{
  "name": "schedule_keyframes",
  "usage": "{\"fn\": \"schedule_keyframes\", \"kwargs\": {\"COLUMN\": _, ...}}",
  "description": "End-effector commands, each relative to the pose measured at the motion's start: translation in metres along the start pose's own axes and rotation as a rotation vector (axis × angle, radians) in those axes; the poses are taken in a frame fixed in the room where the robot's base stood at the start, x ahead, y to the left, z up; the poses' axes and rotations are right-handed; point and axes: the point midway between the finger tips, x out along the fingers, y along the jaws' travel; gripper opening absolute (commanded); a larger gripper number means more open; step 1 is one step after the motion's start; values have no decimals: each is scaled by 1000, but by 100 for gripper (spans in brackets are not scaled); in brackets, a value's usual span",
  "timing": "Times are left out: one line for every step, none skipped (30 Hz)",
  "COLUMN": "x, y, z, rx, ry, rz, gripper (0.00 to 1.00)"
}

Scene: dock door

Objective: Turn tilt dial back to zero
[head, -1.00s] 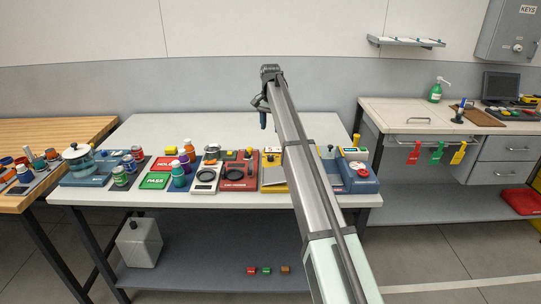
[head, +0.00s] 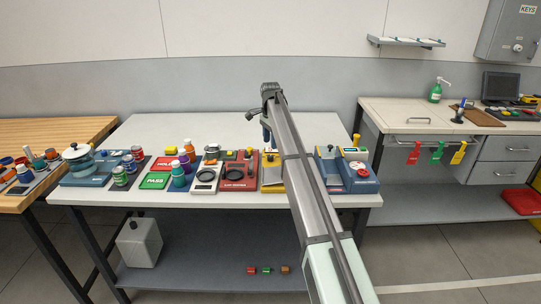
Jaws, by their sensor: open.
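My gripper (head: 266,136) hangs from the far end of my arm, above the white bench and behind the row of devices. It is small here and partly hidden by my arm link; it is open, and nothing shows in it. I cannot make out a dial marked for tilt. A yellow-based device (head: 272,187) stands left of my arm, below the gripper in the picture and partly covered by the arm.
A small scale (head: 204,188), green PASS and red HOLD pads (head: 155,180) and several jars (head: 178,174) fill the bench's front left. The back of the white bench (head: 190,127) is clear. A drawer bench (head: 430,112) with hanging tags stands at right.

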Motion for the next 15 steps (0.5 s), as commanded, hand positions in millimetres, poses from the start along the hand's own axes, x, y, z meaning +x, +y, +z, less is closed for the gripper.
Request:
{"fn": "schedule_keyframes", "kwargs": {"x": 10, "y": 1, "z": 0, "rx": 0, "ry": 0, "rz": 1, "gripper": 55}}
{"fn": "schedule_keyframes", "kwargs": {"x": 15, "y": 1, "z": 0, "rx": 0, "ry": 0, "rz": 1, "gripper": 55}}
{"fn": "schedule_keyframes", "kwargs": {"x": 22, "y": 1, "z": 0, "rx": 0, "ry": 0, "rz": 1, "gripper": 55}}
{"fn": "schedule_keyframes", "kwargs": {"x": 27, "y": 1, "z": 0, "rx": -1, "ry": 0, "rz": 1, "gripper": 55}}
{"fn": "schedule_keyframes", "kwargs": {"x": 32, "y": 1, "z": 0, "rx": -1, "ry": 0, "rz": 1, "gripper": 55}}
{"fn": "schedule_keyframes", "kwargs": {"x": 37, "y": 1, "z": 0, "rx": -1, "ry": 0, "rz": 1, "gripper": 55}}
{"fn": "schedule_keyframes", "kwargs": {"x": 42, "y": 1, "z": 0, "rx": -1, "ry": 0, "rz": 0, "gripper": 55}}
{"fn": "schedule_keyframes", "kwargs": {"x": 46, "y": 1, "z": 0, "rx": -1, "ry": 0, "rz": 0, "gripper": 55}}
{"fn": "schedule_keyframes", "kwargs": {"x": 51, "y": 0, "z": 0, "rx": -1, "ry": 0, "rz": 0, "gripper": 55}}
{"fn": "schedule_keyframes", "kwargs": {"x": 54, "y": 0, "z": 0, "rx": -1, "ry": 0, "rz": 0, "gripper": 55}}
{"fn": "schedule_keyframes", "kwargs": {"x": 57, "y": 0, "z": 0, "rx": -1, "ry": 0, "rz": 1, "gripper": 55}}
{"fn": "schedule_keyframes", "kwargs": {"x": 60, "y": 0, "z": 0, "rx": -1, "ry": 0, "rz": 0, "gripper": 55}}
{"fn": "schedule_keyframes", "kwargs": {"x": 63, "y": 0, "z": 0, "rx": -1, "ry": 0, "rz": 0, "gripper": 55}}
{"fn": "schedule_keyframes", "kwargs": {"x": 64, "y": 0, "z": 0, "rx": -1, "ry": 0, "rz": 0, "gripper": 55}}
{"fn": "schedule_keyframes", "kwargs": {"x": 67, "y": 0, "z": 0, "rx": -1, "ry": 0, "rz": 0, "gripper": 55}}
